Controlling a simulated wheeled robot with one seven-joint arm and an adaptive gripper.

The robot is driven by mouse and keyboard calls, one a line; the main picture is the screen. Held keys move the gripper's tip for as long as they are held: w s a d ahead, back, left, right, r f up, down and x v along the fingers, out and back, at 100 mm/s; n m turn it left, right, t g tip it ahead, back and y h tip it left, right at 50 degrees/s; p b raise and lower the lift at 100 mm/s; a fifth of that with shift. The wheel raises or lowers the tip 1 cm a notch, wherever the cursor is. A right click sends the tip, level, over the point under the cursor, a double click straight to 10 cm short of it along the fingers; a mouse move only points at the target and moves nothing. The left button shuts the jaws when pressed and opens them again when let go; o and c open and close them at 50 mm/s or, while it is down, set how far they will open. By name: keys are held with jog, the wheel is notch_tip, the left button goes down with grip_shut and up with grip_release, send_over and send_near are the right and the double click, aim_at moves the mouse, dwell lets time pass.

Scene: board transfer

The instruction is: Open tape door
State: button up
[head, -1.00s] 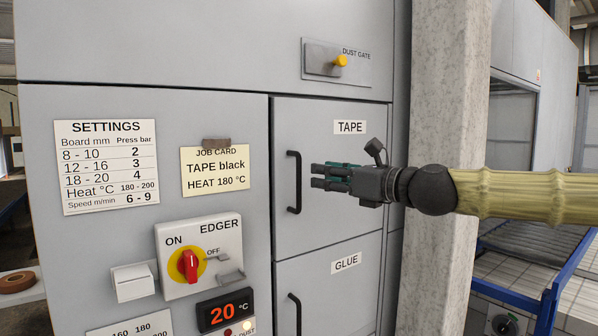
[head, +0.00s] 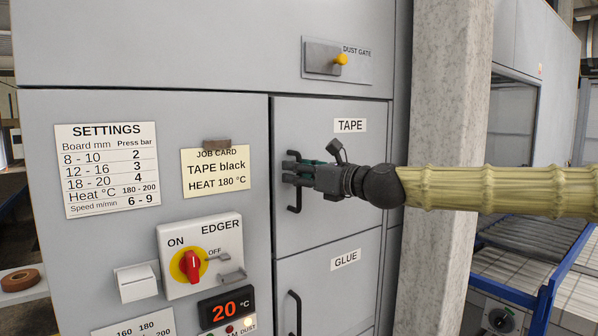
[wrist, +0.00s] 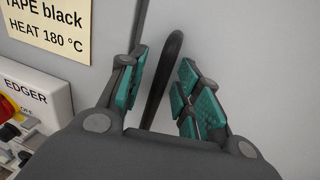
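The tape door (head: 335,215) is a grey panel labelled TAPE, and it is shut flush in the cabinet. Its black vertical bar handle (head: 294,208) is on the door's left side. My gripper (head: 290,173) is at the handle's middle and hides part of it in the head view. In the wrist view the handle (wrist: 165,85) runs between the two teal-padded fingers of my gripper (wrist: 160,92). The fingers are open, with a visible gap on the right side of the bar.
The glue door (head: 335,290) with its own handle (head: 294,312) is just below. The edger switch (head: 200,255) and job card (head: 215,171) are to the left. A concrete pillar (head: 445,110) stands right of the cabinet, behind my arm.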

grip_shut()
